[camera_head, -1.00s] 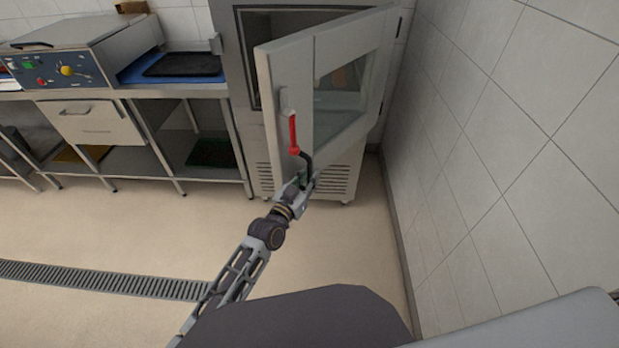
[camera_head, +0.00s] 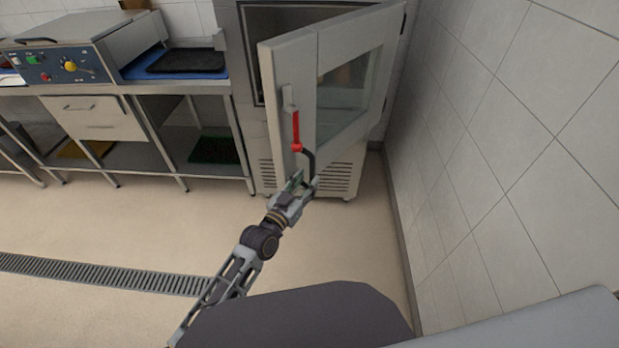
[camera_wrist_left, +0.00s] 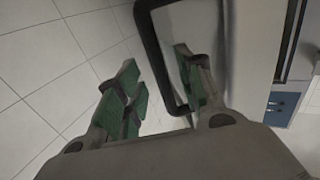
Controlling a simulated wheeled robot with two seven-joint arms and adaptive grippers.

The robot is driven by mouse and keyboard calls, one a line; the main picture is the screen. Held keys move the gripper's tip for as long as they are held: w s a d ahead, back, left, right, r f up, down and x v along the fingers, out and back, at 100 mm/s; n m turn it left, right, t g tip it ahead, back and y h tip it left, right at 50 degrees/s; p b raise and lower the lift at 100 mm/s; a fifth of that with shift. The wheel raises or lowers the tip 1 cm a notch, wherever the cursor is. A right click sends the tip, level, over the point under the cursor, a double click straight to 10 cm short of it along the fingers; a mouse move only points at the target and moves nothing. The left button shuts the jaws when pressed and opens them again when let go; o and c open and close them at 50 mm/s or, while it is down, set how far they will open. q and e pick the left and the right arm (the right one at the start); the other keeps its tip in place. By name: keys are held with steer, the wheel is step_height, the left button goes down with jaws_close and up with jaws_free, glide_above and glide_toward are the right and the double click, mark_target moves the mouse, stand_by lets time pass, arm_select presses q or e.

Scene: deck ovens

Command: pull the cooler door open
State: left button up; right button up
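The cooler door (camera_head: 308,75) stands part open, swung out from the cooler cabinet (camera_head: 245,100) and hinged on its right. Its handle has a red upper part (camera_head: 296,129) and a black curved lower part (camera_head: 309,163), which also shows in the left wrist view (camera_wrist_left: 160,70). My left gripper (camera_head: 301,186) is at the handle's lower end. In the left wrist view its green-padded fingers (camera_wrist_left: 160,88) are spread apart on either side of the black bar, with gaps visible. One finger is between the bar and the door face. My right gripper is not in view.
A tiled wall (camera_head: 490,150) rises close on the right of the door. A steel counter (camera_head: 180,88) with a control-panel appliance (camera_head: 60,65) stands left of the cooler. The floor (camera_head: 130,225) in front is clear, with a drain grate (camera_head: 100,275).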

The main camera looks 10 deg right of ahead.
arm_select(q)
steer(key=v, duration=0.8)
steer(key=shift+a, duration=0.1)
